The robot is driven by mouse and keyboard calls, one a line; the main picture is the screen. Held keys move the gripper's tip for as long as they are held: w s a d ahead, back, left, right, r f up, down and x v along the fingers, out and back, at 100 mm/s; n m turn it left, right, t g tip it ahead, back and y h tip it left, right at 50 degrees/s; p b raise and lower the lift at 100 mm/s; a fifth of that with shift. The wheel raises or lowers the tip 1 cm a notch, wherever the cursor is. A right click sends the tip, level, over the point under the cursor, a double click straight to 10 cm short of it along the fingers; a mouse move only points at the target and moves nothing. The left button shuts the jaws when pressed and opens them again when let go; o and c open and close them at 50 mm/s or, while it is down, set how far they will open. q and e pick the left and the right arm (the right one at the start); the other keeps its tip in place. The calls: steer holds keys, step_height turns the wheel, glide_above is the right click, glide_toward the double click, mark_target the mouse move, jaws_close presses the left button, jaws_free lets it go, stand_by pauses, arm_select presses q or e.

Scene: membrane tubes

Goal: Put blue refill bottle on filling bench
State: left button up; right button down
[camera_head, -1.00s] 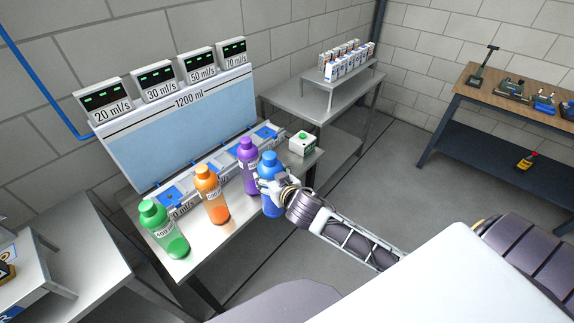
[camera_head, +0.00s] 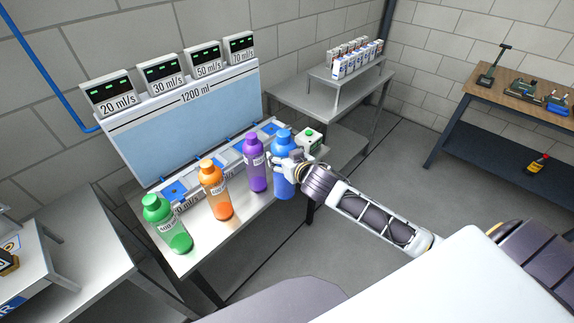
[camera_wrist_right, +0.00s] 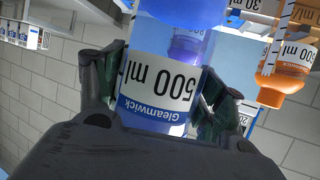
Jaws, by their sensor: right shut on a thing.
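The blue refill bottle (camera_head: 284,182) is upright at the right end of the filling bench (camera_head: 240,237), beside the purple bottle (camera_head: 257,170). My right gripper (camera_head: 286,160) is shut on its upper body. In the right wrist view the blue bottle (camera_wrist_right: 160,85) sits between both fingers of the right gripper (camera_wrist_right: 160,100), its "500 ml" label facing the camera. I cannot tell whether its base touches the bench top. An orange bottle (camera_head: 217,194) and a green bottle (camera_head: 171,230) stand further left on the bench. My left gripper is not in view.
A panel (camera_head: 185,120) with several flow displays stands behind the bench. A small box with a green button (camera_head: 310,140) is just right of the blue bottle. A grey table (camera_head: 300,104) holds a rack of small boxes. Open floor lies to the right.

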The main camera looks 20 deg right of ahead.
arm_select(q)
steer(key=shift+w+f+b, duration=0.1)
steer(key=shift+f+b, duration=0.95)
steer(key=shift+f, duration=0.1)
arm_select(e)
steer(key=w+d+n+y, duration=0.1)
steer(key=w+d, duration=0.3)
steer(key=d, duration=0.3)
steer(key=w+d+n+y, duration=0.1)
steer(key=w+d, duration=0.2)
steer(key=d, duration=0.5)
steer(key=shift+w+r+y, duration=0.3)
steer(key=shift+w+r, duration=0.05)
steer(key=shift+r+n, duration=0.15)
steer(key=shift+n, duration=0.15)
